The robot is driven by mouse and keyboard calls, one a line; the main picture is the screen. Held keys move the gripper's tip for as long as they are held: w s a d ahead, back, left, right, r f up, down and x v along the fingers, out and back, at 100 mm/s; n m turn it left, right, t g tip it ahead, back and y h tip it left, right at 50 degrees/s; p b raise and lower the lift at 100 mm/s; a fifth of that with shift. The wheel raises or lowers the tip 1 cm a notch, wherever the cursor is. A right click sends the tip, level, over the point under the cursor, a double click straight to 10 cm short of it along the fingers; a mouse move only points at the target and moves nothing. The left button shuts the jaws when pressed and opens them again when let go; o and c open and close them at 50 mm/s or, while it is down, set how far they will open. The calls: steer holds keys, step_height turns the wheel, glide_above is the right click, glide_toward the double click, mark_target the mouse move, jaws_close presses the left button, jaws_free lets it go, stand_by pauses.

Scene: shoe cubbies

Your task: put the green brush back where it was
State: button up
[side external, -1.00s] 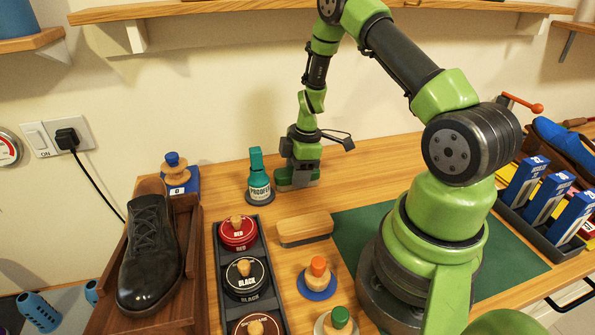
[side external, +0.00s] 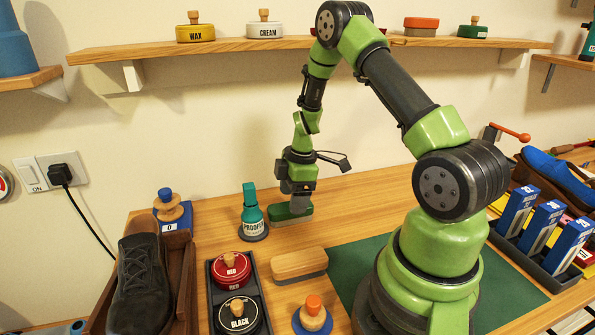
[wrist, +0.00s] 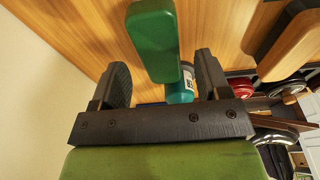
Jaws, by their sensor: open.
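The green brush (side external: 290,214) lies on the wooden bench, just right of the teal proofer bottle (side external: 252,218) and behind the tan wooden brush (side external: 299,264). My gripper (side external: 295,203) is directly above the green brush, pointing down. In the wrist view the green brush (wrist: 153,38) runs between and beyond my two dark, spread fingers, with gaps on both sides. My gripper (wrist: 163,78) is open and holds nothing. Part of the proofer bottle (wrist: 181,88) shows beneath the brush in that view.
A tray of red and black polish tins (side external: 262,300) and a dark shoe (side external: 140,287) are at the front left. A green mat (side external: 500,285) lies under my base. A wall shelf (side external: 270,44) with tins is above. Bench right of the green brush is clear.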

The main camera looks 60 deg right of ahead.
step_height(320, 180, up, 9)
steer(key=s+d, duration=0.1)
steer(key=s+a+r+m+t, duration=0.25)
steer(key=a+r+m, duration=0.25)
steer(key=a+r, duration=0.6)
steer(key=s+a+r+m+t, duration=0.3)
steer(key=s+a+r+m, duration=0.3)
steer(key=s+a+m, duration=0.2)
steer(key=s, duration=0.2)
steer(key=shift+s+r+y, duration=0.3)
steer(key=shift+s+r, duration=0.05)
